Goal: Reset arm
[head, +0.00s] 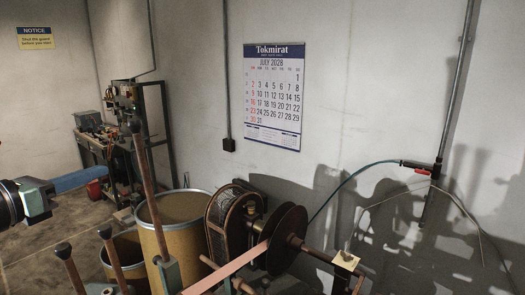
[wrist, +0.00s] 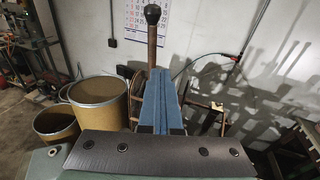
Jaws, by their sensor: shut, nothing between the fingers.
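My gripper (wrist: 158,75) shows in the wrist view as two blue fingers pressed together, pointing away from the camera, with nothing between them. It is raised in front of an upright brown post (wrist: 152,42) with a black knob.
Knobbed posts, including a tall one (head: 152,195), rise in the near foreground. Tan drums (head: 175,222) stand left of the machine, also in the wrist view (wrist: 100,102). A workbench (head: 125,150) is at the back left. A calendar (head: 273,95) and a hose (head: 345,180) are on the wall.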

